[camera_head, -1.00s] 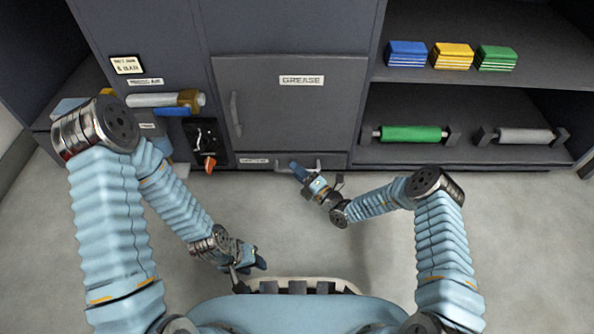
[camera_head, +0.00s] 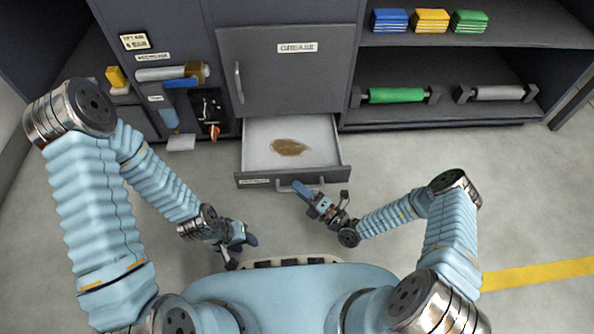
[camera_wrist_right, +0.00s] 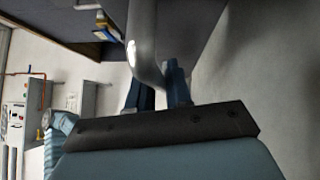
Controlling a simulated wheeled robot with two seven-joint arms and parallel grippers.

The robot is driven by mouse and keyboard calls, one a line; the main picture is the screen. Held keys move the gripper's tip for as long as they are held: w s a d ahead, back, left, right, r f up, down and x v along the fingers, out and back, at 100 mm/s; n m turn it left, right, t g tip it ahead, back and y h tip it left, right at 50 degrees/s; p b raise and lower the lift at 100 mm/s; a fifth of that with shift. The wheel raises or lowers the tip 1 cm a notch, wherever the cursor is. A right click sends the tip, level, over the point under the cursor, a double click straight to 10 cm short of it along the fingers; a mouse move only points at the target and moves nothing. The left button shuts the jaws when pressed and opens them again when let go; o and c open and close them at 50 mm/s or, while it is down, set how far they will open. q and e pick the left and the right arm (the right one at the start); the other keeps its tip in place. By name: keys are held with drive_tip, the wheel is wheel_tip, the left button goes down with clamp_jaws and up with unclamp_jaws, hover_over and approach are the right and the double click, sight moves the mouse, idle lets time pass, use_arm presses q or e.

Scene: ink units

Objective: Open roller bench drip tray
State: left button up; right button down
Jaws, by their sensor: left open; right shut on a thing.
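The drip tray (camera_head: 262,163) is a grey drawer at the bottom of the grease cabinet. It stands pulled out, with a brown stain on its pale floor. Its bar handle (camera_head: 290,188) is on the front. My right gripper (camera_head: 308,192) is at the right part of that handle. In the right wrist view, the blue fingers (camera_wrist_right: 158,88) are shut around the grey curved handle (camera_wrist_right: 143,45). My left gripper (camera_head: 238,246) is open and empty, low over the floor in front of my body, apart from the tray.
The closed grease door (camera_head: 285,75) is above the tray. Shelves at right hold blue, yellow and green stacks, a green roller (camera_head: 396,95) and a grey roller (camera_head: 498,92). A panel with an orange-red handle (camera_head: 213,131) is left of the tray. Floor in front is clear.

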drive_tip(key=s, duration=0.4)
drive_tip(key=shift+s+d+p, duration=0.1)
drive_tip(key=shift+s+p, duration=0.3)
drive_tip(key=c, duration=1.2)
unclamp_jaws()
drive_tip(key=shift+o, duration=0.2)
